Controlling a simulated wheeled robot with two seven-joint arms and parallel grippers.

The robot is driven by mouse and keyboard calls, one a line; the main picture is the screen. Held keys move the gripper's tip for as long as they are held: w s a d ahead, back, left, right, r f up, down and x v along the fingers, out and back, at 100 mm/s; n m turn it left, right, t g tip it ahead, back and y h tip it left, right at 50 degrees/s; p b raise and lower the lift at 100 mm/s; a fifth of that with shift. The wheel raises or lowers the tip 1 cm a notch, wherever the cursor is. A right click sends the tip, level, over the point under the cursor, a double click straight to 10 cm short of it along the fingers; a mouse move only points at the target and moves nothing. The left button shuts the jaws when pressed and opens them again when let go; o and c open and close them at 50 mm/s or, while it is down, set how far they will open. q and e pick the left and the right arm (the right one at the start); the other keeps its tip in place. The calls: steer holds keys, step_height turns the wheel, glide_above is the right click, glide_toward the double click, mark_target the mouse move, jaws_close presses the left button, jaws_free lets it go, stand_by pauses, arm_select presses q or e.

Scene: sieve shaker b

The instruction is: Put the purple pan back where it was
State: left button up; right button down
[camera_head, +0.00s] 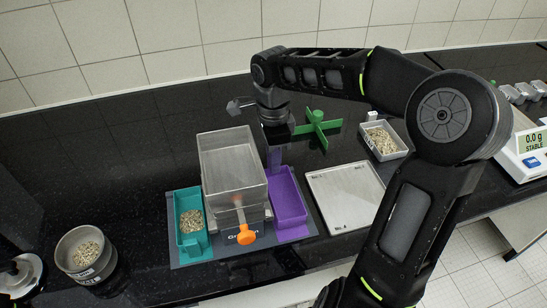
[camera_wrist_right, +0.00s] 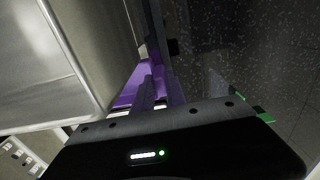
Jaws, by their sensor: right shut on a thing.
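The purple pan (camera_head: 291,203) is empty and lies along the right side of the sieve shaker (camera_head: 232,170), over its grey base plate (camera_head: 185,260). Whether it rests fully on the plate I cannot tell. My right gripper (camera_head: 274,140) is at the pan's far end, shut on its upright purple tab; the fingertips are partly hidden behind my wrist. In the right wrist view, purple parts of the pan (camera_wrist_right: 126,96) show between the jaws, beside the shaker's clear box (camera_wrist_right: 60,60).
A teal pan (camera_head: 190,222) with grain sits left of the shaker, which has an orange knob (camera_head: 246,235). A green cross (camera_head: 318,128) stands behind. A white tray (camera_head: 345,196), a grain tray (camera_head: 383,141) and a scale (camera_head: 525,150) are right; a grain-filled sieve (camera_head: 86,254) is left.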

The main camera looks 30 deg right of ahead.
steer(key=shift+f+b, duration=0.6)
steer(key=c, duration=1.4)
jaws_free()
steer(key=shift+r, duration=0.1)
steer(key=shift+o, duration=0.2)
steer(key=shift+r+p, duration=0.55)
steer(key=shift+p, duration=0.2)
step_height(320, 180, up, 6)
steer(key=shift+w, duration=0.1)
step_height(320, 180, up, 6)
steer(key=p, duration=0.4)
